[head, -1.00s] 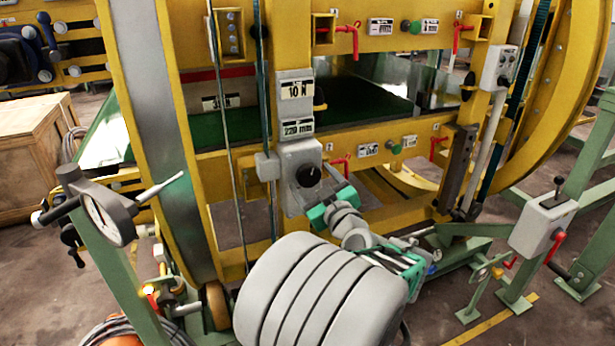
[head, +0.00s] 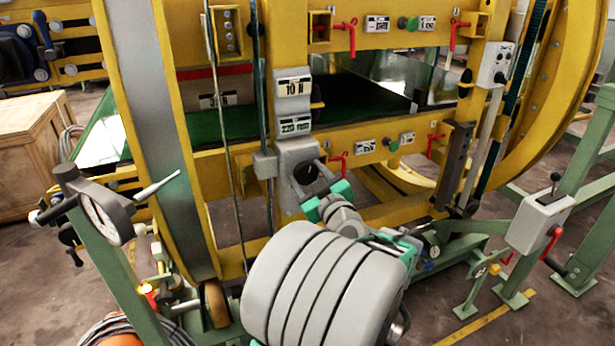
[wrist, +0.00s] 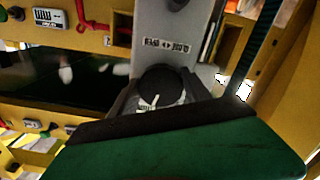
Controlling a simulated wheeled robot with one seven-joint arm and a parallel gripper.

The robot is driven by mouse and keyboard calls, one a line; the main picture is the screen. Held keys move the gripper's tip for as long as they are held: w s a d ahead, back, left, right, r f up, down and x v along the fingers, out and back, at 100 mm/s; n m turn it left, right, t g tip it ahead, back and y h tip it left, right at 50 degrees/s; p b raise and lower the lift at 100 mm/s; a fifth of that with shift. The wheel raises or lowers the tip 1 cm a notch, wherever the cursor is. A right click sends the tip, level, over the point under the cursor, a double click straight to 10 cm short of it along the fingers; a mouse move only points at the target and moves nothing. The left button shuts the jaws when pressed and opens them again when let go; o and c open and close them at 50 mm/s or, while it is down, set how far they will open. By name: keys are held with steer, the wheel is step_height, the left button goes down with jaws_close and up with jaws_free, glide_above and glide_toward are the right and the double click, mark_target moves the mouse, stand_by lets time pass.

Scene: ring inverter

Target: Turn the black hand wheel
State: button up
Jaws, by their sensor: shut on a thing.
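The black hand wheel (head: 306,173) is a round knob on a grey box below the "10 N" and "220 mm" plates on the yellow frame. In the wrist view the black wheel (wrist: 161,88) has a white pointer mark, and a "CLOSE / OPEN" label sits above it. My gripper (head: 318,180) reaches it from the lower right, with green-backed fingers at the wheel. In the wrist view my gripper (wrist: 158,108) shows dark fingers at both sides of the wheel, shut on it. A green finger part hides the area below the wheel.
Red-handled levers (head: 338,160) and a green button (head: 393,145) are on the yellow frame to the right. A dial gauge (head: 105,216) stands at left. A grey lever box (head: 540,220) is at right. A wooden crate (head: 30,150) sits far left.

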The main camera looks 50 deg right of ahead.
steer(key=shift+c, duration=1.3)
steer(key=shift+m, duration=0.3)
steer(key=shift+a+m+b, duration=0.1)
steer(key=shift+m+b, duration=0.2)
steer(key=shift+m, duration=0.9)
steer(key=m, duration=0.6)
steer(key=shift+w+p, duration=0.1)
steer(key=shift+p, duration=0.3)
steer(key=m+p, duration=0.1)
steer(key=m, duration=0.2)
steer(key=m+p, duration=0.1)
steer(key=m, duration=0.1)
steer(key=shift+a+r+m+p, duration=0.15)
steer(key=shift+m+p, duration=0.15)
steer(key=shift+m, duration=0.1)
steer(key=shift+m+p, duration=1.1)
steer(key=shift+m, duration=0.9)
